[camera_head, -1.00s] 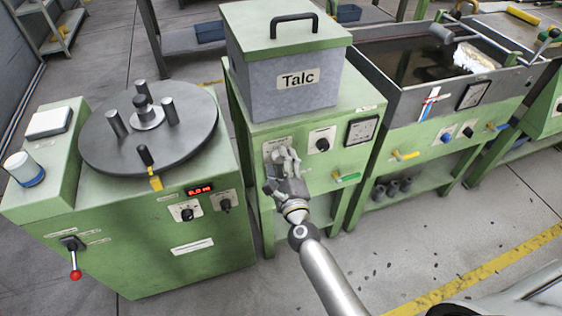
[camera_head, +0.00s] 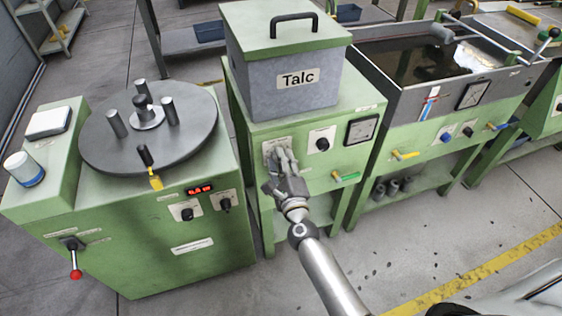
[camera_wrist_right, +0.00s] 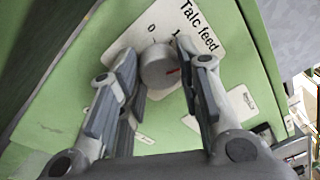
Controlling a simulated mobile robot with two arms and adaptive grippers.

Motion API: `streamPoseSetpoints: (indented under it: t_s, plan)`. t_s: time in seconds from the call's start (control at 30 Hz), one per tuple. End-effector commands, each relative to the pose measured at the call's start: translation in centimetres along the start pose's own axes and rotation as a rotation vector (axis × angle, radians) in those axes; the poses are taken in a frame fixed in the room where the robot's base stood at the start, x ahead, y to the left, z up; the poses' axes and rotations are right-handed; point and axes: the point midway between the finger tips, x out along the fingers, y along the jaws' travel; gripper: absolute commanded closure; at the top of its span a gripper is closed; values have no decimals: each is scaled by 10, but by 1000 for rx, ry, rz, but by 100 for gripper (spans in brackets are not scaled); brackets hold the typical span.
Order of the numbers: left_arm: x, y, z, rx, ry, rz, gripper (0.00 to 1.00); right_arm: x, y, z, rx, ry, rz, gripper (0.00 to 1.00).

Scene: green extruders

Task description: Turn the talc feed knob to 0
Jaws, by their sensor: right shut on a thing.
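The plate shows a 0 and a 1 above the knob. My right gripper (camera_wrist_right: 166,72) is shut on the knob, one finger on each side. In the head view, my right gripper (camera_head: 280,153) is at the front of the green talc cabinet (camera_head: 240,110) and hides the knob. My left gripper is not in view.
A grey talc box (camera_head: 290,95) with a green lid stands on the cabinet. Right of my gripper are a black knob (camera_head: 322,144), a gauge (camera_head: 361,129) and a green-handled valve (camera_head: 348,177). A turntable machine (camera_head: 150,235) stands left, a water tank (camera_head: 420,65) right.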

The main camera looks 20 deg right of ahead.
Motion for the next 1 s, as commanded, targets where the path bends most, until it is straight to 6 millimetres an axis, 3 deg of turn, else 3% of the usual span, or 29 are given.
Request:
streamPoseSetpoints:
  t_s: [0.27, 1.0]
  plan:
    - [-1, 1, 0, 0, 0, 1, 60, 0, 1, 0, -165, -10, -13, 92]
    - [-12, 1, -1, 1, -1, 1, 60, 0, 1, -1, -858, -50, -74, 92]
